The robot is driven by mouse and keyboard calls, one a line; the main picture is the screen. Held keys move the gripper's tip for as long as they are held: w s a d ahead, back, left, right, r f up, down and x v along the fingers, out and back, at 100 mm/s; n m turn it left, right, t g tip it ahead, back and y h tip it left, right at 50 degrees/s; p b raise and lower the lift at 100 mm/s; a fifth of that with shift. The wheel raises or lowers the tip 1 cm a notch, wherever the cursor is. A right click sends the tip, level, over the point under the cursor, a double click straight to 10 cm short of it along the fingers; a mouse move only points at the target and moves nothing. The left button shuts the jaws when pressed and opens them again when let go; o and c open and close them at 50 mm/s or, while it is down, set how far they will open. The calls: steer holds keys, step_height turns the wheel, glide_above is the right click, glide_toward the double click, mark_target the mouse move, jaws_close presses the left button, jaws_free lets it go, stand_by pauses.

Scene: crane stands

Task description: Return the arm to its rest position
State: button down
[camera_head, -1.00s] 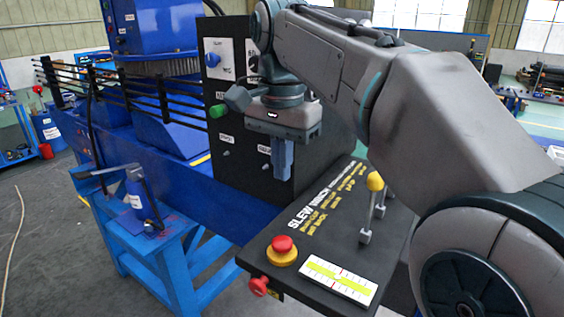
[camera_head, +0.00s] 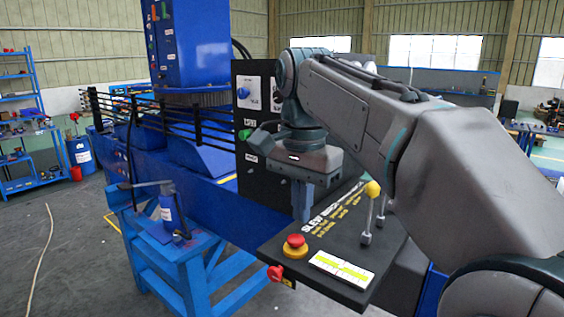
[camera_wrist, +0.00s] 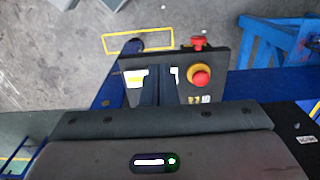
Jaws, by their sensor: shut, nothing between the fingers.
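My gripper (camera_head: 302,203) points down above the black slew bench panel (camera_head: 268,252), in front of the upright black control panel (camera_head: 262,190). Its blue-grey fingers are shut and hold nothing. My arm reaches in from the right, bent, with the forearm crossing the upper right of the head view. In the wrist view the fingers (camera_wrist: 158,88) overlap the panel beside the red mushroom button (camera_wrist: 201,77). Whether the fingertips touch the panel cannot be told; they look above it.
The panel carries a red button on a yellow base (camera_head: 295,246), a yellow-knobbed lever (camera_head: 372,190) and a white-and-yellow scale (camera_head: 341,269). A blue stand (camera_head: 170,248) with a blue bottle jack (camera_head: 172,211) is at left. Open floor lies at far left.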

steer(key=s+d+f+n+t, duration=0.2)
steer(key=s+d+f, duration=0.4)
steer(key=f, duration=0.4)
steer(key=s+d+f+n+t, duration=0.1)
steer(key=s+d+f+n, duration=0.4)
steer(key=f, duration=0.6)
steer(key=shift+s+d+f+n+t, duration=0.3)
steer(key=shift+s+d+t, duration=0.1)
steer(key=shift+s, duration=0.55)
stand_by(0.4)
